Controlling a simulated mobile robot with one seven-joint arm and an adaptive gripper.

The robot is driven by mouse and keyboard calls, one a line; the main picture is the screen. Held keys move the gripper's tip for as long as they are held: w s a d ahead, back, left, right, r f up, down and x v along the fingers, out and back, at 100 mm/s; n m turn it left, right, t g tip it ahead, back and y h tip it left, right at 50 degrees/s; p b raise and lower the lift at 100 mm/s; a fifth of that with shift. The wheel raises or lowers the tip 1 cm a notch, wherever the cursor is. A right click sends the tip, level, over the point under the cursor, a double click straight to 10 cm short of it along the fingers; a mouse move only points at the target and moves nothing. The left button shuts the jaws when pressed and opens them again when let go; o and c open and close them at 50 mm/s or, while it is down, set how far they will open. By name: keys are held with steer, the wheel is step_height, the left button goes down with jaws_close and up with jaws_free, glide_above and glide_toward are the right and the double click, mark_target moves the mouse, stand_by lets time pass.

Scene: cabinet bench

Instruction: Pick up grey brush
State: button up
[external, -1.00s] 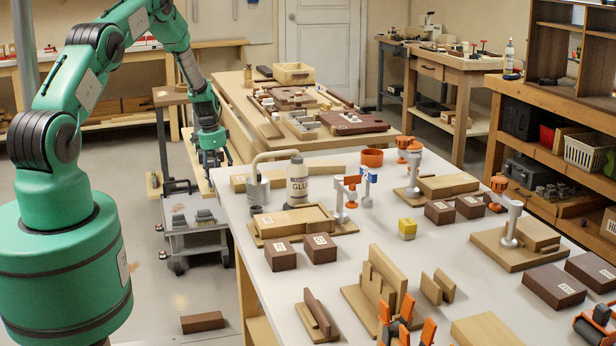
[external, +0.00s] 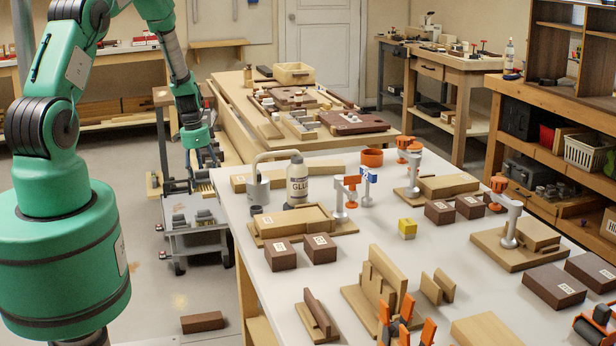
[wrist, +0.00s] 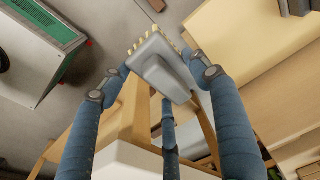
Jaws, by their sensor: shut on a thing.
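In the wrist view, a grey brush (wrist: 163,68) with pale bristle tufts along one edge sits between my gripper's (wrist: 163,82) blue fingers. The fingers are shut on it, two on the sides and one below. In the external view, my gripper (external: 204,165) hangs pointing down above the grey cart, left of the white table.
A low grey cart (external: 190,225) with grey pieces on it stands below my gripper. The white table (external: 285,295) holds a glue bottle (external: 297,182), wooden blocks and clamps. A long wooden bench (external: 235,95) is close behind. A dark brick (external: 202,322) lies on the floor.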

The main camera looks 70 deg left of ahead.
mark_target(198, 179)
steer(key=shift+s+d+r, duration=0.1)
steer(key=shift+s+d, duration=0.5)
steer(key=shift+d, duration=0.25)
steer(key=shift+s+d+r, duration=0.1)
steer(key=shift+s+d, duration=0.5)
steer(key=shift+d, duration=0.2)
